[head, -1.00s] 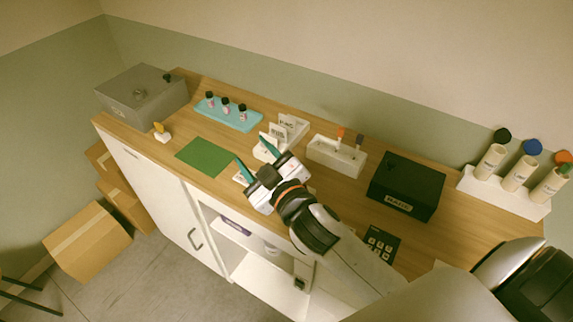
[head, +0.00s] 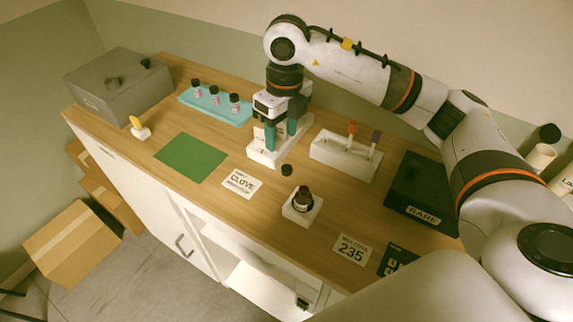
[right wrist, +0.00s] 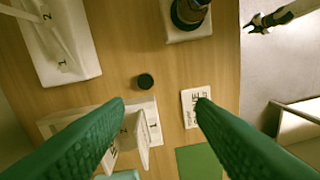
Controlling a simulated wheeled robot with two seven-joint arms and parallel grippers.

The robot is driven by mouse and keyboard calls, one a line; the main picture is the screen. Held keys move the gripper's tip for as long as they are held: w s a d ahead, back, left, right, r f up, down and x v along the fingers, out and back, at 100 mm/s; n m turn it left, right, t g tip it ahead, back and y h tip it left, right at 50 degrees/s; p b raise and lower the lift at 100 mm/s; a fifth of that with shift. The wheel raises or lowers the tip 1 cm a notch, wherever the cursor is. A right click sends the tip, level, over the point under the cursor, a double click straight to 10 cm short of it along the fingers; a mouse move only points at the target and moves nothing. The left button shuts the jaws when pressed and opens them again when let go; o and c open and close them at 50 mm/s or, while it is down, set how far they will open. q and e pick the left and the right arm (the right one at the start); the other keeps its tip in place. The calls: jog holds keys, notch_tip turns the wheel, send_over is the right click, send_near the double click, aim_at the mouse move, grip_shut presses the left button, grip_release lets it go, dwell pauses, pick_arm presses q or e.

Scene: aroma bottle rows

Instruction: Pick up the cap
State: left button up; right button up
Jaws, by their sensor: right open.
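A small dark round cap (head: 287,170) lies on the wooden counter between a clove card and an open bottle. It also shows in the right wrist view (right wrist: 145,82), left of centre. The dark brown bottle (head: 302,196) stands in a white square holder (head: 296,216). My right gripper (head: 281,138) points down above the white card holder area, behind the cap. Its teal fingers are apart and empty, and in the right wrist view the gap between the fingertips (right wrist: 160,103) is near the cap.
White holders with cards (head: 260,155) stand under my right gripper. A white tester block (head: 345,158) and black box (head: 418,190) stand to the right. A blue tray (head: 215,108) of bottles is behind. The green mat (head: 190,158) is bare.

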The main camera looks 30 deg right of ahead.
jog(key=d, duration=0.2)
jog(key=p, duration=0.2)
send_over(287, 168)
jog(key=shift+h, duration=0.4)
jog(key=f, duration=0.5)
jog(key=shift+s+f, duration=0.25)
jog(key=shift+f, duration=0.1)
notch_tip(287, 168, down, 5)
jog(key=p, duration=0.2)
jog(key=shift+w+r+p, duration=0.15)
jog(key=shift+p, duration=0.2)
jog(key=shift+f, duration=0.5)
jog(key=shift+c, duration=0.2)
jog(key=c, duration=1)
